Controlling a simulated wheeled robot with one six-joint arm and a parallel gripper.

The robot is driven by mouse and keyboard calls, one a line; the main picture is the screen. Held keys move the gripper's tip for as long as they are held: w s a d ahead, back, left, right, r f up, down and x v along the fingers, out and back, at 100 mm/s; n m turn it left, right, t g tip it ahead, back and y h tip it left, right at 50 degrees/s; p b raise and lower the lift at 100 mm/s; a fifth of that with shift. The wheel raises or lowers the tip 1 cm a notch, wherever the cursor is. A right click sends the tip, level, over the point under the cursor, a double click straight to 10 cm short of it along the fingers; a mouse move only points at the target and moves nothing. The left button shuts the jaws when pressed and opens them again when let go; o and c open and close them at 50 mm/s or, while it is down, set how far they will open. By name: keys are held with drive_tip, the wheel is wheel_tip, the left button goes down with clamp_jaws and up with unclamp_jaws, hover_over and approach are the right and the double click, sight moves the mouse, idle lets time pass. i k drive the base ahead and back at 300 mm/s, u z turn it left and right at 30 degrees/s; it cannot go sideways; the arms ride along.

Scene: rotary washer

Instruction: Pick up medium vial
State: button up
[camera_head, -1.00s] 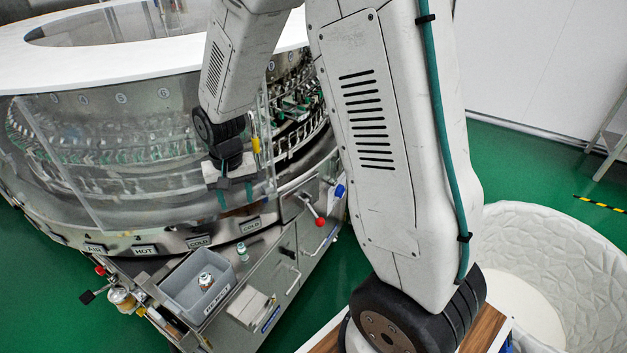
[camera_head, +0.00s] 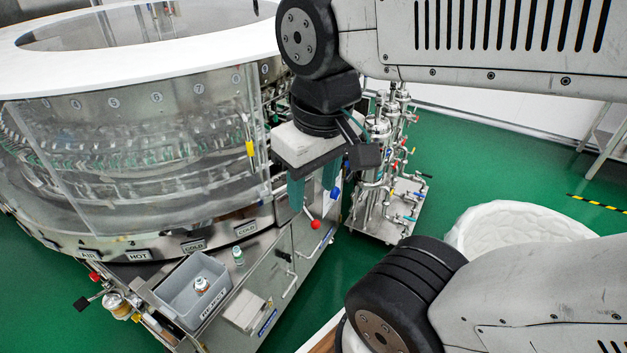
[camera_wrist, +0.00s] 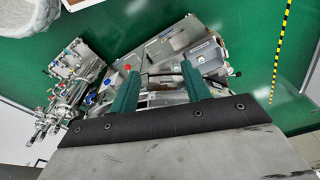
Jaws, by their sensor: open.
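A small vial (camera_head: 238,256) with a greenish label stands upright on the steel work surface, just right of the grey reject bin (camera_head: 168,293). Another white-capped vial (camera_head: 201,285) is inside the bin. I cannot tell from size which is the medium vial. My gripper (camera_head: 312,197) is open and empty, with teal fingers pointing down, high up and to the right of both vials. In the wrist view the open fingers (camera_wrist: 160,68) point towards the bench, and the vials are too small to make out.
The round washer with its clear guard (camera_head: 150,160) stands at the left. A red-knobbed lever (camera_head: 315,224) rises near my fingers at the bench's right side. A piped cart (camera_head: 385,190) stands behind my gripper.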

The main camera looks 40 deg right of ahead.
sight(238, 255)
drive_tip(key=k, duration=0.5)
drive_tip(key=u, duration=1.75)
drive_tip(key=i, duration=0.95)
drive_tip(key=z, duration=1.3)
